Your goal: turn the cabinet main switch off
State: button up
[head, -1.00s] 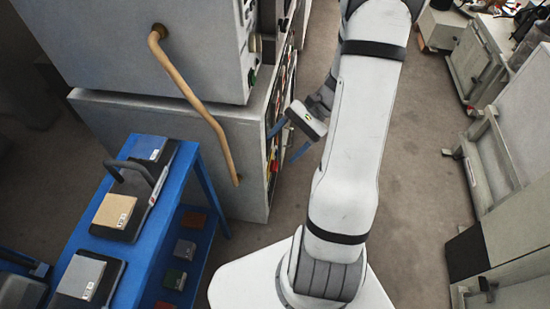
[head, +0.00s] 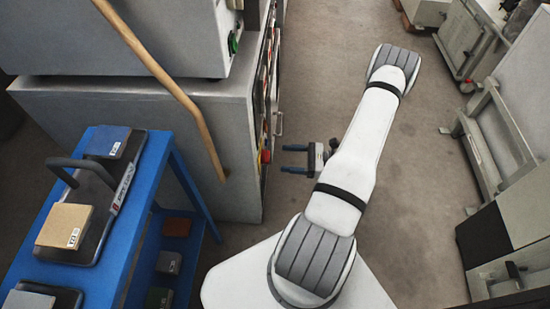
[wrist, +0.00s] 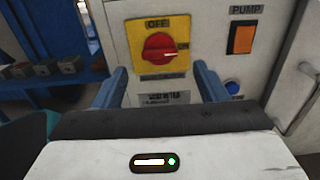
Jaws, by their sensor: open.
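The main switch (wrist: 159,47) is a red rotary knob on a yellow plate (wrist: 181,27) in the wrist view. OFF is written at the top and ON at the right; the knob's white mark points right, toward ON. In the head view, red shows at the cabinet (head: 150,125) front edge, left of my gripper. My gripper (head: 284,159) points left at the cabinet front, with a gap before it. Its blue fingers (wrist: 161,72) are open and empty, spread on both sides of the knob's lower area, apart from it.
An orange PUMP switch (wrist: 242,38) and a blue button (wrist: 232,87) sit right of the knob. A wooden pole (head: 165,80) leans along the cabinet's side. A blue cart (head: 110,235) stands at left.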

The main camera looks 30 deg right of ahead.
aim_at(266, 157)
jog(key=x, duration=0.5)
jog(key=shift+b, duration=0.4)
jog(key=c, duration=1)
